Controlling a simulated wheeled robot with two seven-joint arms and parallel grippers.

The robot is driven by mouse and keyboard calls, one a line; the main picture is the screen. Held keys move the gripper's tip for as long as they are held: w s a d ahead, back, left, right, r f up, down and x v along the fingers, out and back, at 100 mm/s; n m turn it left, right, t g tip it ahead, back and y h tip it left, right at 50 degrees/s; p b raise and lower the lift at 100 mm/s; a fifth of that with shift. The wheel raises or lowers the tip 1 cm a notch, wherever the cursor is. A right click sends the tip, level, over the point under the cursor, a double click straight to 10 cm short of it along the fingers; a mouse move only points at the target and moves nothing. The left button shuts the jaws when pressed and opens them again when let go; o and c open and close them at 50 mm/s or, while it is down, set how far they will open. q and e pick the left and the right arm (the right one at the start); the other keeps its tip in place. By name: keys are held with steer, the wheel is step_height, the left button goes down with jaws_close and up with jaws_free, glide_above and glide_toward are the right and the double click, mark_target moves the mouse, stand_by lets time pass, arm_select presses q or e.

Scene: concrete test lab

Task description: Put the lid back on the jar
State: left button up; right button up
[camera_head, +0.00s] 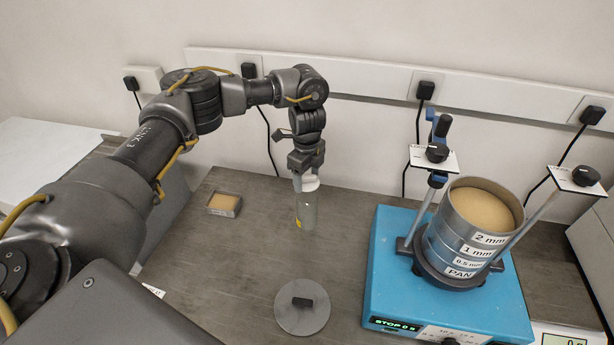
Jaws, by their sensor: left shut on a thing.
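The jar (306,212) is a clear cylinder with a yellow mark near its base, upright on the table beyond the middle. My left gripper (306,182) points down over it, shut on the white lid (311,184). The lid is at the jar's mouth; I cannot tell whether it is seated or just above the rim. The fingers partly hide it. My right gripper is not in view.
A blue sieve shaker (385,280) with stacked sieves (455,255) stands at right, its rods rising high. A grey disc with a black handle (302,308) lies in front. A small box (224,205) sits left of the jar. Bare tabletop (235,265) lies between.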

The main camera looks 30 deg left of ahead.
arm_select(q)
steer(key=shift+f+b, duration=0.9)
steer(key=shift+f, duration=0.2)
steer(key=shift+r, duration=0.1)
steer(key=shift+d+r, duration=0.2)
steer(key=shift+d, duration=0.05)
steer(key=s+d+r+n, duration=0.3)
steer(key=s+n, duration=0.4)
steer(key=s+d+r+n, duration=0.3)
steer(key=s+n, duration=0.3)
steer(key=s, duration=0.2)
steer(key=shift+d+r+n, duration=0.35)
steer(key=shift+r+n, duration=0.05)
steer(key=shift+r, duration=0.2)
